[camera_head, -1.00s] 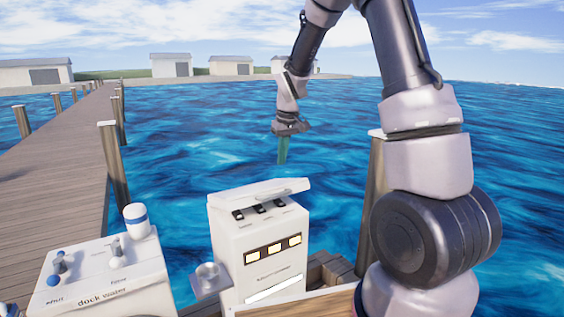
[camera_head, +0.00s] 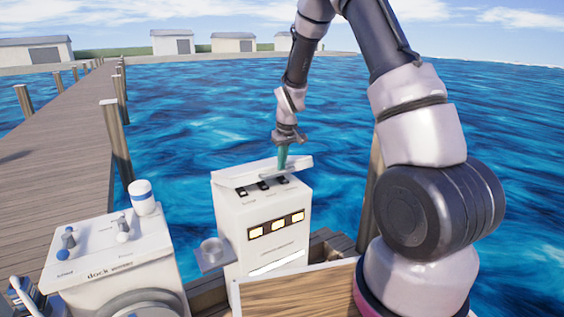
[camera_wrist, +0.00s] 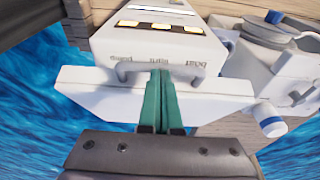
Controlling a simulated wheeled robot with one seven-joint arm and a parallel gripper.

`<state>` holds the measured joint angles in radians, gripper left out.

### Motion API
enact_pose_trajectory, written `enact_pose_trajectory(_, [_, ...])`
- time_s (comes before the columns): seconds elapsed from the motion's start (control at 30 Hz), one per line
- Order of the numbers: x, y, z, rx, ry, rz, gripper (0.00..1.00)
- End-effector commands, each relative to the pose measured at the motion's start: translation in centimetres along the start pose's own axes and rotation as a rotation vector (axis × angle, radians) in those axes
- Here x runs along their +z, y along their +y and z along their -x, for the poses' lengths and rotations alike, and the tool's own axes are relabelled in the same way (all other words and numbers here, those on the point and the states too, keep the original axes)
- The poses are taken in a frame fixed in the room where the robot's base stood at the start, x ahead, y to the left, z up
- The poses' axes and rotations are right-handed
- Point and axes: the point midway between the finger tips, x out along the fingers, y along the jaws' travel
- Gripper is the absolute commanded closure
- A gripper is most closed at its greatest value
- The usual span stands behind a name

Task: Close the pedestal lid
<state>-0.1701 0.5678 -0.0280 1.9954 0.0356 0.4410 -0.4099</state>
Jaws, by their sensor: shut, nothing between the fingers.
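The white pedestal (camera_head: 268,225) stands upright in the middle of the head view, with a row of switches on top and yellow-lit windows on its front. Its white lid (camera_head: 240,173) is raised along the back, leaving the switches uncovered. My gripper (camera_head: 283,168) has green fingers pressed together with nothing between them, pointing down at the lid's right half. In the wrist view the fingers (camera_wrist: 155,100) overlap the lid (camera_wrist: 90,97), with the pedestal (camera_wrist: 155,45) beyond. I cannot tell whether the tips touch the lid.
A white dock water unit (camera_head: 105,255) with levers and a blue-white cap stands at left. A small grey cup holder (camera_head: 212,252) juts from the pedestal's left side. A wooden board (camera_head: 300,290) is in front. Open water lies behind, with a wooden dock (camera_head: 65,160) at left.

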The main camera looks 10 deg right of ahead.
Motion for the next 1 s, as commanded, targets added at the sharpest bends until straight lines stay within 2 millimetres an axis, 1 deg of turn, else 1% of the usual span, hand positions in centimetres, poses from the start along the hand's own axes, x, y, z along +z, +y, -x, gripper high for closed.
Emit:
enact_pose_trajectory(0.07, [0.1, 0.0, -0.1, 0.0, -0.001, 0.0, 1.0])
enact_pose_trajectory(0.17, [0.7, 0.0, -1.0, -0.001, -0.004, -0.002, 1.0])
enact_pose_trajectory(0.27, [2.0, 0.1, -3.0, -0.001, -0.008, -0.002, 1.0])
enact_pose_trajectory(0.4, [3.5, 0.1, -6.9, -0.001, -0.007, -0.001, 1.0])
enact_pose_trajectory(0.5, [4.2, 0.1, -9.4, -0.001, -0.006, -0.001, 1.0])
enact_pose_trajectory(0.6, [4.5, 0.1, -11.1, -0.001, -0.004, -0.001, 1.0])
enact_pose_trajectory(0.73, [4.8, 0.1, -12.1, 0.0, -0.002, -0.001, 1.0])
enact_pose_trajectory(1.0, [4.8, 0.1, -12.2, 0.0, -0.001, 0.0, 1.0])
